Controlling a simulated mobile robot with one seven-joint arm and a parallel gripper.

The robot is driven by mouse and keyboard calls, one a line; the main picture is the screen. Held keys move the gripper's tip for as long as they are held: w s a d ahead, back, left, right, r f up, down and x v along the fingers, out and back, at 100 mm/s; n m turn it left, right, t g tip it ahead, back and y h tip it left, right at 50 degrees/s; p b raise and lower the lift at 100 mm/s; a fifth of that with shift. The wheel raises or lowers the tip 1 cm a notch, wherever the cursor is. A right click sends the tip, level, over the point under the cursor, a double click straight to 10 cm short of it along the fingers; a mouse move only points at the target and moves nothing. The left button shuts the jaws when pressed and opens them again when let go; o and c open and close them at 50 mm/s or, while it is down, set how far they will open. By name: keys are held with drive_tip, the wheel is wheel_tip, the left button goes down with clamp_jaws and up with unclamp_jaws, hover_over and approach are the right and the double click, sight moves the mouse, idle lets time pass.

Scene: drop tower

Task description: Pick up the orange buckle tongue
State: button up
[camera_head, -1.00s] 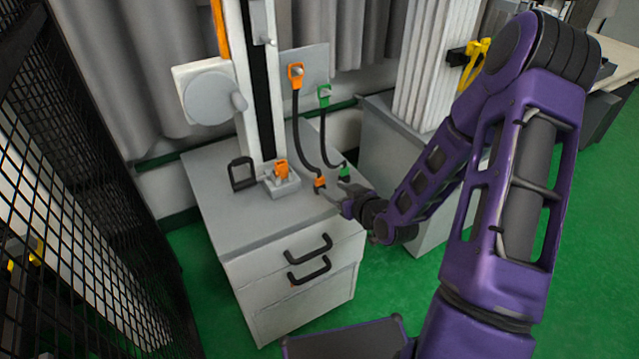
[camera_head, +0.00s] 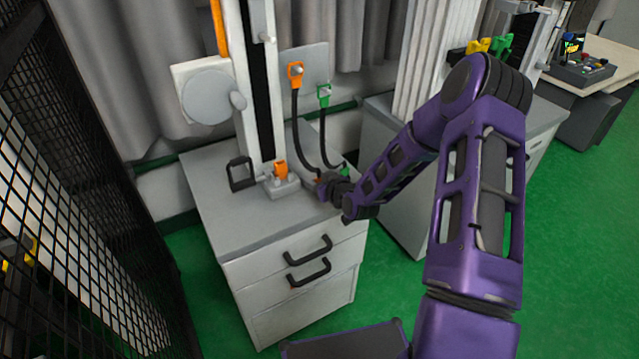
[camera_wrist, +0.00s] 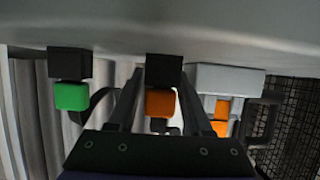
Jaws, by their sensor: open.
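The orange buckle tongue (camera_wrist: 160,102) shows in the wrist view as an orange block with a black part, between my two finger bars. In the head view it is mostly hidden behind my gripper (camera_head: 322,186), at the lower end of a black strap on the grey cabinet top (camera_head: 222,200). My gripper is open, and its fingers also show in the wrist view (camera_wrist: 160,82), one on each side of the tongue. I cannot tell whether they touch it.
A green tongue (camera_wrist: 72,96) sits close beside, left in the wrist view. A grey block with an orange piece (camera_head: 281,169) and a black handle (camera_head: 241,174) stand left of my gripper. A white column (camera_head: 262,90) rises behind. The cabinet's front left top is clear.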

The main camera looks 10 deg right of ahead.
drive_tip(key=shift+c, duration=0.3)
drive_tip(key=c, duration=0.7)
wheel_tip(320, 180, up, 8)
drive_tip(key=shift+f+b, duration=0.15)
drive_tip(key=shift+b, duration=0.2)
